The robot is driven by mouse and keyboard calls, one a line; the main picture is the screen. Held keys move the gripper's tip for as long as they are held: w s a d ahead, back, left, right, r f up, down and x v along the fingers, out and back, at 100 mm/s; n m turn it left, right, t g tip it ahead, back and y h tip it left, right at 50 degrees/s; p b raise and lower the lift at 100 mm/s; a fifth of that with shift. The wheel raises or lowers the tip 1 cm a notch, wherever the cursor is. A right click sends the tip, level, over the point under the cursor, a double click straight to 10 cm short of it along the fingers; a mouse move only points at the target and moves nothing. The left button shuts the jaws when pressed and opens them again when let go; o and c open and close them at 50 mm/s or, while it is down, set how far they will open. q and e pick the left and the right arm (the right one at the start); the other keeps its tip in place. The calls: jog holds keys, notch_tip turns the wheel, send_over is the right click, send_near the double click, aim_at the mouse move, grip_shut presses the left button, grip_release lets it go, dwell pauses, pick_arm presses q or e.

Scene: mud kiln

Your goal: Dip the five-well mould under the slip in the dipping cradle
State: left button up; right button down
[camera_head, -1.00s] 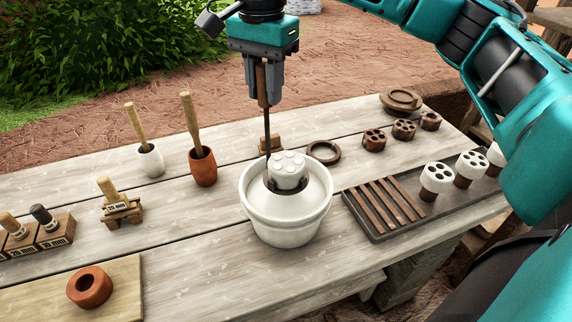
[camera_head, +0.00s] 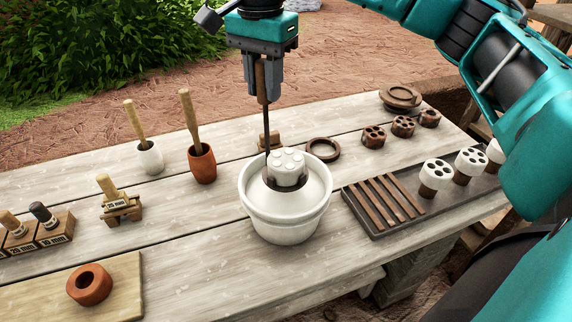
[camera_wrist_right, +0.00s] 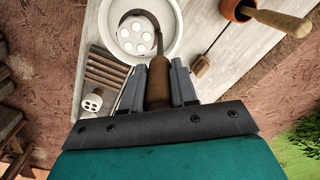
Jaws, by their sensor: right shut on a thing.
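My right gripper (camera_head: 262,92) is shut on the brown wooden handle of the dipping cradle (camera_head: 266,128), whose thin dark rod runs down to the mouth beside the mould. In the right wrist view the handle (camera_wrist_right: 158,85) lies between the fingers, and the mould (camera_wrist_right: 136,36) shows in the bucket. My left gripper is not in view.
A dark drying rack (camera_head: 385,200) with slats and white-coated moulds (camera_head: 436,174) stands right of the bucket. Brown moulds (camera_head: 403,126) and a dark ring (camera_head: 323,150) lie behind. Cups (camera_head: 202,164) with pestles and stamps stand left.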

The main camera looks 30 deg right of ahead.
aim_at(263, 61)
jog(key=shift+r, duration=0.15)
jog(key=shift+r+p, duration=0.75)
jog(key=shift+r, duration=0.05)
jog(key=shift+r+p, duration=0.3)
jog(key=shift+r, duration=0.35)
jog(key=shift+f, duration=0.1)
